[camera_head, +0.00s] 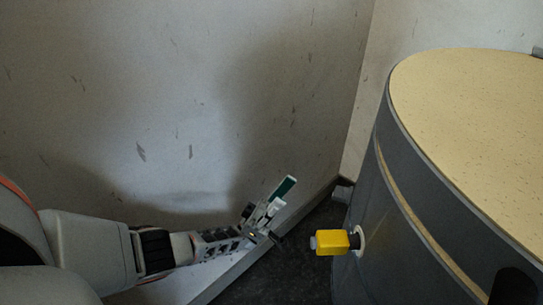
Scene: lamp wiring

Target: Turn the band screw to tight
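A yellow block (332,243) with a pale grey end sticks out from the side of a large round drum-like piece (405,259). It joins the drum at a round white collar (357,240). Which part is the band screw I cannot tell for certain. A tan band (406,212) runs around the drum's dark grey side. My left gripper (282,213) is to the left of the yellow block, apart from it. Its fingers are spread and nothing shows between them; one carries a green pad. My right gripper is not in view.
The drum has a broad, speckled tan top (470,100) at the right and a dark opening (514,287) low on its side. A scuffed pale wall (150,100) stands behind my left arm. Dark floor (305,272) lies between gripper and drum.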

